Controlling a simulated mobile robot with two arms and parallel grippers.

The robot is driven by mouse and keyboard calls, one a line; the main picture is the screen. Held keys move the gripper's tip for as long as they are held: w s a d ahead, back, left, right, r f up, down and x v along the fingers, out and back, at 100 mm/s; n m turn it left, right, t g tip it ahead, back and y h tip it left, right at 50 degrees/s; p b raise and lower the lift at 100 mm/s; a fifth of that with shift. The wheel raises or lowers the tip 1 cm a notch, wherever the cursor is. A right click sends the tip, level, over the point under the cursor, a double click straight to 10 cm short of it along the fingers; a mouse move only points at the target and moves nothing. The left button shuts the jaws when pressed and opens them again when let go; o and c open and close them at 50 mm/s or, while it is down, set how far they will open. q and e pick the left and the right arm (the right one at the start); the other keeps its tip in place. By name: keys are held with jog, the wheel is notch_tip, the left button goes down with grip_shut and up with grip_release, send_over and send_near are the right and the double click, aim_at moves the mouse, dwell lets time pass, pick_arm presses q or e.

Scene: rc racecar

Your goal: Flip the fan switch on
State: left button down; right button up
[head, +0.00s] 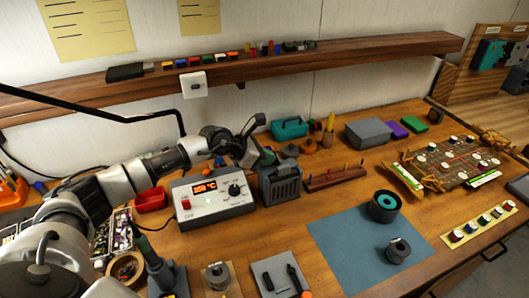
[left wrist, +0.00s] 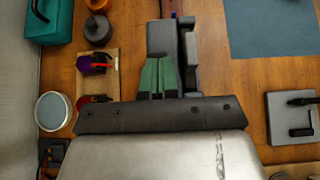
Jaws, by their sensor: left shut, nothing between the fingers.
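The grey fan (head: 281,184), a boxy unit with a slatted front, stands on the wooden bench just right of the soldering station. In the left wrist view, the dark grey body of the fan (left wrist: 187,40) lies beyond my fingertips. My left gripper (head: 266,157) is at the fan's top rear left edge; its green fingers (left wrist: 158,78) are shut together and empty. I cannot tell whether they touch the fan. I cannot make out the fan switch; the gripper may hide it. My right gripper is not in view.
The soldering station (head: 213,197), with a lit display, stands left of the fan. A wooden rack (head: 336,178) is close on its right. A blue mat (head: 350,250) lies in front right. A wooden shelf (head: 290,64) runs along the wall above.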

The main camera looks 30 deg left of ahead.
pick_arm(q)
jog(key=shift+w+d+r+p, duration=0.3)
jog(key=shift+w+d+r, duration=0.1)
jog(key=shift+w, duration=0.05)
jog(key=shift+w+d+r+g+y, duration=0.2)
jog(key=shift+w+g+y, duration=0.05)
jog(key=shift+g+y, duration=0.25)
jog(key=shift+w+d+f, duration=0.1)
jog(key=shift+w+d, duration=0.05)
jog(key=shift+r+p, duration=0.45)
jog(key=shift+r, duration=0.4)
